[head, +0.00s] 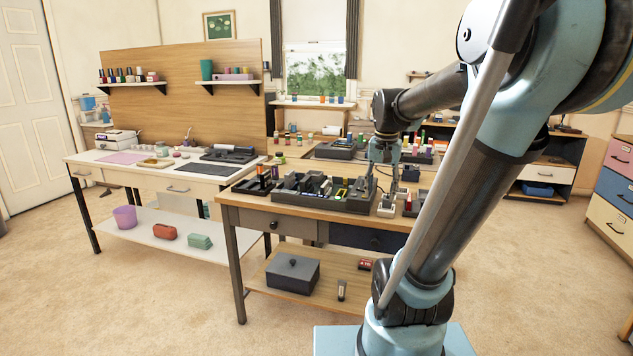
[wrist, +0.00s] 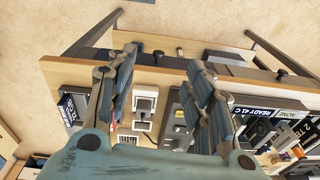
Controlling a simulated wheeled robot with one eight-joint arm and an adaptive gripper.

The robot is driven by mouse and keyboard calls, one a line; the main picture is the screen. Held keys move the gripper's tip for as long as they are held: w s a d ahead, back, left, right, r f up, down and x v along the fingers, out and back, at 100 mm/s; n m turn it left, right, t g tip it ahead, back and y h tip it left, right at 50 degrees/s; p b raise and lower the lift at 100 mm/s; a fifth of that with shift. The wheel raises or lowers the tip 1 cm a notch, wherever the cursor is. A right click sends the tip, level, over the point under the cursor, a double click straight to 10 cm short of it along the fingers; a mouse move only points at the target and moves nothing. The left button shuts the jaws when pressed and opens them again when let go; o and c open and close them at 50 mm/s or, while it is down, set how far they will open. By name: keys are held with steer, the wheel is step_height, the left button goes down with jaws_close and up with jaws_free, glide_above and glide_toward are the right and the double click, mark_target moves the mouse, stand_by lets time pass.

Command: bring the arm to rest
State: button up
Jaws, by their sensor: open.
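My gripper (head: 383,178) is above the front right part of the wooden workbench (head: 235,199) in the head view. In the wrist view my gripper (wrist: 165,75) shows its two fingers spread wide apart, with nothing held between them. A small white socket-like block (wrist: 145,103) shows on the bench between the fingers; it also shows in the head view (head: 387,207), just below the gripper. My arm reaches from the right side of the head view, bent at the elbow.
A black organizer tray (head: 290,190) with batteries and small parts stands left of my gripper. Another filled tray (head: 340,150) lies behind. A dark lidded box (head: 293,272) sits on the lower shelf. A white-topped desk (head: 190,178) stands to the left. Carpet is clear at front left.

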steer(key=s+f+n+t, duration=0.1)
steer(key=s+f+n, duration=0.3)
steer(key=s+f, duration=1)
steer(key=shift+s+n, duration=0.4)
steer(key=shift+s, duration=0.3)
steer(key=shift+f, duration=0.1)
